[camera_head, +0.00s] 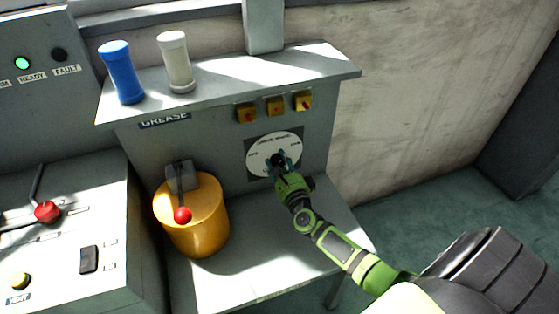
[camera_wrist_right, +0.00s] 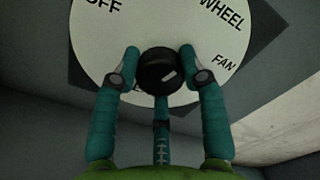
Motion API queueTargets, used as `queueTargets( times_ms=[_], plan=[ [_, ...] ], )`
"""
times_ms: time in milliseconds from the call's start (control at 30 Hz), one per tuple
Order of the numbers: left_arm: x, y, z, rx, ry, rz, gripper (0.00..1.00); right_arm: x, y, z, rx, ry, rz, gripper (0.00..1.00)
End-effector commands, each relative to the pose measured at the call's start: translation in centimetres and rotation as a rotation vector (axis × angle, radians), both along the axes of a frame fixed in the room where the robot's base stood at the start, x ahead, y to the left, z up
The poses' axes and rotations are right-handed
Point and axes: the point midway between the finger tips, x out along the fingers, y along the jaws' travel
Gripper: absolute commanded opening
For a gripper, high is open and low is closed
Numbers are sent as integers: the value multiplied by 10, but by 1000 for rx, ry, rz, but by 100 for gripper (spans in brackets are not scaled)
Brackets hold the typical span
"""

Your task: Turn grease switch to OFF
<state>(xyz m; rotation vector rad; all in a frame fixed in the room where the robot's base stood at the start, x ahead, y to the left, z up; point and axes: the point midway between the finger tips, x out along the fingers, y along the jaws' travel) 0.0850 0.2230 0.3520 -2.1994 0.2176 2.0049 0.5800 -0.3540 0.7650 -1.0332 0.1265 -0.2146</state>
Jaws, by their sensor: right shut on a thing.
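The grease switch is a black round knob (camera_wrist_right: 160,68) in the middle of a white dial (camera_wrist_right: 105,25) on the grey cabinet front. The wrist view shows the words OFF at upper left, WHEEL at upper right and FAN at right on the dial. A short pale mark on the knob slants; I cannot tell which label it points to. The dial also shows in the head view (camera_head: 258,148). My right gripper (camera_head: 281,163) is shut on the knob, with teal fingers on both its sides and one below. The left gripper is out of view.
A GREASE label (camera_head: 164,120) sits under a shelf bearing a blue canister (camera_head: 121,73) and a white canister (camera_head: 175,62). Small yellow switches (camera_head: 275,106) sit above the dial. A yellow drum (camera_head: 205,235) with a red-knobbed lever (camera_head: 182,214) stands left of my arm.

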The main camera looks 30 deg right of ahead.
Motion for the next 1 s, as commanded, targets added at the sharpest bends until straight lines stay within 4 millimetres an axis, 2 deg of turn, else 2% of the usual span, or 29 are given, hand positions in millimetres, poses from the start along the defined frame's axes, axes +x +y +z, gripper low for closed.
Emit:
queueTargets(
  times_ms=[33,1000],
  plan=[
    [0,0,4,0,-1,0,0,3,2,9,-45,-4,2,10],
    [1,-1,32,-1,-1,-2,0,4,5,4,-939,214,4,10]
  ],
)
